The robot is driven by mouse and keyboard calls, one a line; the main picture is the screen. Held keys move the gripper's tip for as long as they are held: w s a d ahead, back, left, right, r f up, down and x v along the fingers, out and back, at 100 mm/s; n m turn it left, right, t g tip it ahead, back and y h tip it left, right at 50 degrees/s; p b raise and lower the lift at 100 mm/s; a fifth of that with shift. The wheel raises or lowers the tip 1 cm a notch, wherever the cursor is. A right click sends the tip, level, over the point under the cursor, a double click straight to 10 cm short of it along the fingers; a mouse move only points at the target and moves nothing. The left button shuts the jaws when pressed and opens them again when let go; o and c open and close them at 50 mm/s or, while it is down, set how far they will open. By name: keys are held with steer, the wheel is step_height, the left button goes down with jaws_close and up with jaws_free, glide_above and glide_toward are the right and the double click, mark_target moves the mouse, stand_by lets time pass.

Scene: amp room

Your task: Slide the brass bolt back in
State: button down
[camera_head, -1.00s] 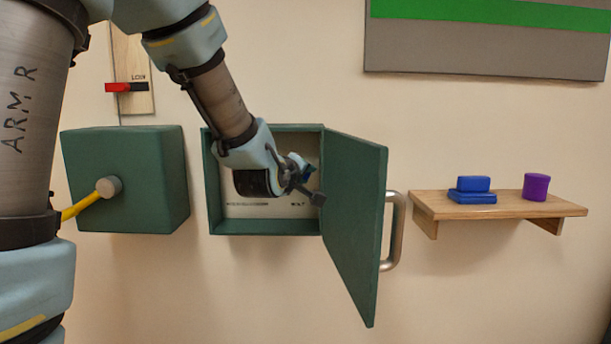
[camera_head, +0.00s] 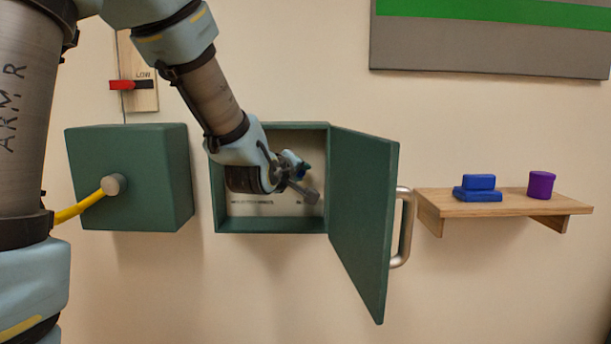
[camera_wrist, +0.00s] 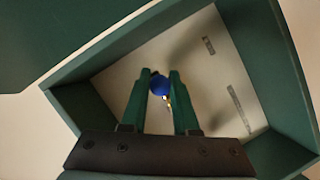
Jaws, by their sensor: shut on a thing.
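The open green wall box (camera_head: 270,226) has its door (camera_head: 362,220) swung out to the right. My gripper (camera_head: 303,168) reaches inside it. In the wrist view my gripper (camera_wrist: 160,80) has its two green fingers shut on a round blue knob (camera_wrist: 159,86). A small brass-coloured piece, seemingly the brass bolt (camera_wrist: 167,102), shows between the fingers just beside the knob. Most of the bolt is hidden by the fingers and knob, so I cannot tell how far it sits in or out. In the head view my wrist hides the knob and bolt.
A closed green box (camera_head: 130,180) with a yellow cable is at left, below a red-handled switch (camera_head: 123,85). A wooden shelf (camera_head: 510,205) at right holds blue blocks (camera_head: 478,188) and a purple cylinder (camera_head: 541,185). The box walls and door closely border my wrist.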

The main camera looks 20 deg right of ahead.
steer(key=shift+w+a+f, duration=0.1)
steer(key=shift+w+a, duration=0.1)
steer(key=shift+a, duration=0.25)
steer(key=shift+w+a, duration=0.2)
steer(key=shift+a, duration=0.25)
steer(key=c, duration=0.9)
jaws_free()
steer(key=shift+c, duration=0.2)
steer(key=b+v, duration=0.1)
steer(key=v, duration=1)
steer(key=shift+b, duration=0.4)
